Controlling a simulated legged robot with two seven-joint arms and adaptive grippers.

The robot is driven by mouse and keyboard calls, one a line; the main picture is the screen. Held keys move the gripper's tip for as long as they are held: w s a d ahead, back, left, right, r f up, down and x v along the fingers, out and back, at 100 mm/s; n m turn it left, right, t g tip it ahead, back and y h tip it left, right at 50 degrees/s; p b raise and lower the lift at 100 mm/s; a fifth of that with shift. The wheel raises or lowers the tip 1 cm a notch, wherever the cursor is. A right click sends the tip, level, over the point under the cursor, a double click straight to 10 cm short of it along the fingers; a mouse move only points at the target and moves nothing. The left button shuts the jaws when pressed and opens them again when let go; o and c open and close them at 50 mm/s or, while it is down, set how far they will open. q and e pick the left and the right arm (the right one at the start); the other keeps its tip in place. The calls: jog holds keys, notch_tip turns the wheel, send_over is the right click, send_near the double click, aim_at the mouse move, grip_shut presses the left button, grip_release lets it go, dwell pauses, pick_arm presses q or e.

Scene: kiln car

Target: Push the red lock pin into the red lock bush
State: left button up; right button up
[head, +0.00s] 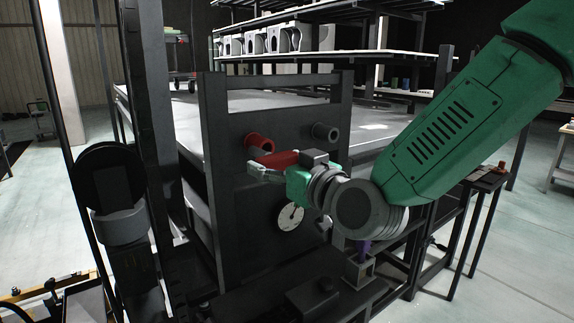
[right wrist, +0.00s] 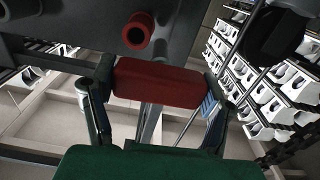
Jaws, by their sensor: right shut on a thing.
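The red lock bush (head: 258,143) sticks out of the dark upright panel, left of a dark grey bush. It shows as a red ring with a dark hole in the right wrist view (right wrist: 138,30). My right gripper (head: 268,168) is shut on the red lock pin (head: 277,159), in front of the panel just below the red bush. In the right wrist view the pin (right wrist: 158,83) lies across between the two fingers. A gap shows there between pin and bush, and the pin is not in the hole. My left gripper is not in view.
The dark panel (head: 237,220) carries a dark grey bush (head: 325,132) and a white round dial (head: 290,217). Behind it is a kiln car deck with shelves (head: 345,55) of pale ware. A dark post (head: 150,110) stands left of the panel.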

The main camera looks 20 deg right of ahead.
jog(key=shift+w+a, duration=0.1)
jog(key=shift+a, duration=0.05)
jog(key=shift+d, duration=1.1)
jog(key=shift+s+a, duration=0.35)
jog(key=shift+s, duration=0.35)
jog(key=shift+a, duration=0.35)
jog(key=shift+w+d, duration=0.2)
jog(key=shift+d, duration=0.3)
jog(key=shift+w+d, duration=0.15)
jog(key=shift+d, duration=0.35)
jog(key=shift+w+d+f, duration=0.1)
jog(key=shift+w+d, duration=0.15)
jog(key=shift+d, duration=0.65)
jog(key=shift+d+f, duration=0.1)
jog(key=shift+d, duration=0.2)
